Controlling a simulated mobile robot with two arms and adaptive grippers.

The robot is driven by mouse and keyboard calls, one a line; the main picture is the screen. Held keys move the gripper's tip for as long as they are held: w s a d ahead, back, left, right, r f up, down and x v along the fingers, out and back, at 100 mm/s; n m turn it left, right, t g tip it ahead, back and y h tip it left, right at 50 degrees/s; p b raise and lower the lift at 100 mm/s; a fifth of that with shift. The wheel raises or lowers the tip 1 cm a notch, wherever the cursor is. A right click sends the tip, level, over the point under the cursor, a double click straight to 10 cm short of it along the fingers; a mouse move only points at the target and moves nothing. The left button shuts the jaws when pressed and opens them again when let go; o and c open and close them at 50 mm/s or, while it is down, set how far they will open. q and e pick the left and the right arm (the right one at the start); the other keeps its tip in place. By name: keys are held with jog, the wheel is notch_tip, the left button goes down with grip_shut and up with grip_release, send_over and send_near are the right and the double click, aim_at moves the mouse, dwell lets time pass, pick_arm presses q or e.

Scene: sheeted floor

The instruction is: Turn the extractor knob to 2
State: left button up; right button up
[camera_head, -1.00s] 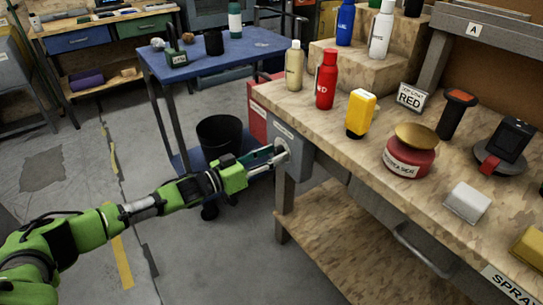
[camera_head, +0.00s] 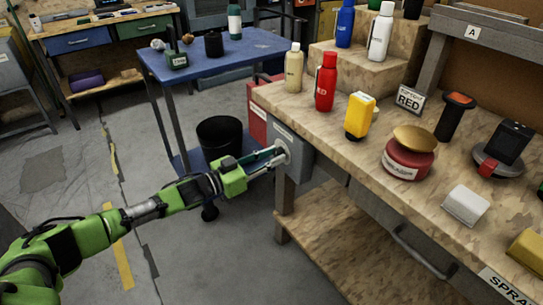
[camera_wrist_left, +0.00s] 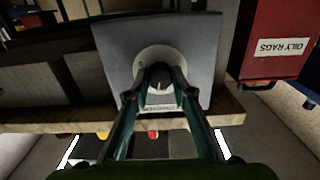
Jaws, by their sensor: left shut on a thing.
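The extractor knob is a small dark knob (camera_wrist_left: 160,72) on a pale round dial, set in a grey box (camera_wrist_left: 205,55) on the end of the workbench. In the head view the round dial (camera_head: 282,150) shows at the bench's left end, partly covered by my fingers. My left gripper (camera_head: 274,155) reaches it from the left and is shut on the knob. In the left wrist view its two teal fingers (camera_wrist_left: 160,92) meet either side of the knob. The dial's markings are too small to read. My right gripper is out of view.
A red bin (camera_wrist_left: 275,45) labelled OILY RAGS is beside the box. The workbench (camera_head: 310,115) carries several bottles, a red pot (camera_head: 408,162) and tools. A black bucket (camera_head: 219,137) stands behind my left gripper, by the blue table (camera_head: 215,62). The floor in front is clear.

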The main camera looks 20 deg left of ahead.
pick_arm(q)
jog(key=m, duration=0.3)
jog(key=shift+m+p, duration=0.3)
jog(key=shift+m, duration=0.1)
jog(key=m, duration=0.4)
jog(key=shift+m, duration=2.8)
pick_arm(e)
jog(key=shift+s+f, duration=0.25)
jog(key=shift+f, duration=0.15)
